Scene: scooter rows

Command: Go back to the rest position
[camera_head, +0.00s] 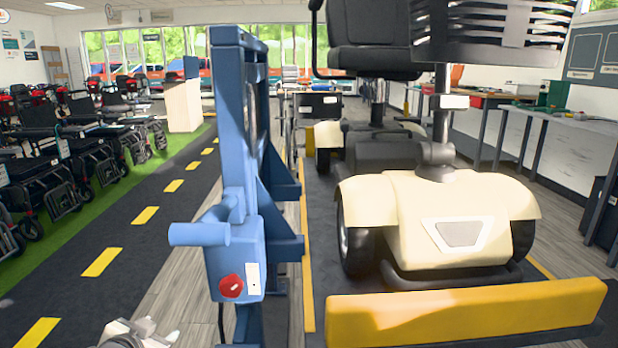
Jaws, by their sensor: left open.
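My left gripper (146,328) shows at the bottom edge of the head view, left of the blue frame. Only its top part is in the picture; it is pale grey with a darker part, and it is open. I see nothing held between its fingers. The rest of my left arm is cut off by the lower edge. My right gripper and right arm are not in view.
A blue upright frame (232,130) with a red knob (231,286) stands close ahead. Right of it, a cream scooter (400,210) stands behind a yellow barrier (465,312). Wheelchairs (75,150) line the left. The dark lane (140,205) with yellow dashes is clear.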

